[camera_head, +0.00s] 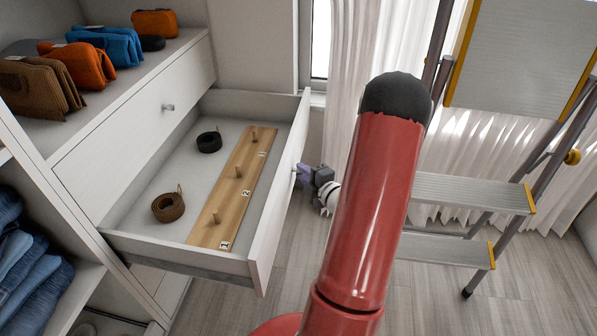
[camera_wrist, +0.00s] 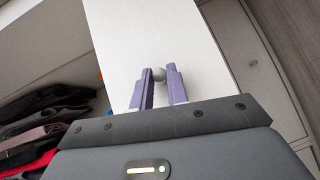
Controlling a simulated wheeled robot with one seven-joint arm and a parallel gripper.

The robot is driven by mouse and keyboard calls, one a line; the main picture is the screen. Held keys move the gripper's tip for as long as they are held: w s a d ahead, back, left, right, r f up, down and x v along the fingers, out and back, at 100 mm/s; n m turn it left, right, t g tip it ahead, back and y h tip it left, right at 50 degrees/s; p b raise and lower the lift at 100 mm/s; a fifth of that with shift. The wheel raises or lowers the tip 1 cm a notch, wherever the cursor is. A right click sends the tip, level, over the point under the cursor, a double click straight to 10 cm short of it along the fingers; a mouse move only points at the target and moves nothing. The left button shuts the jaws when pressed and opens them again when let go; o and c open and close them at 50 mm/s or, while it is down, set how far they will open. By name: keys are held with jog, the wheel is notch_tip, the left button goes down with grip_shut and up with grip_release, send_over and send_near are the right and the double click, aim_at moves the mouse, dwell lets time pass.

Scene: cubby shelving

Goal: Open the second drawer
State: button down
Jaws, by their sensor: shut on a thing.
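A white drawer (camera_head: 278,203) stands pulled out of the cabinet below a closed drawer (camera_head: 130,150). Inside the open drawer lie a wooden board (camera_head: 228,205) with pegs and number labels, a black coiled belt (camera_head: 209,142) and a brown coiled belt (camera_head: 168,207). My gripper (camera_head: 300,171) is at the open drawer's front, shut on its knob. In the wrist view the purple fingers (camera_wrist: 159,88) hold the round knob (camera_wrist: 158,74) against the white drawer front (camera_wrist: 135,40).
Folded clothes (camera_head: 40,88) lie on the shelf above, and folded jeans (camera_head: 25,265) in a left cubby. A stepladder (camera_head: 470,195) stands at the right by white curtains. My red arm covers the middle of the head view; bare floor shows around it.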

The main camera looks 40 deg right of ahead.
jog(key=s+d, duration=0.2)
jog(key=shift+s+d+p, duration=0.1)
jog(key=shift+s+p, duration=0.2)
jog(key=c, duration=1.4)
grip_release()
jog(key=shift+o, duration=0.2)
jog(key=s+r, duration=0.1)
jog(key=s, duration=0.6)
jog(key=shift+s+a, duration=0.35)
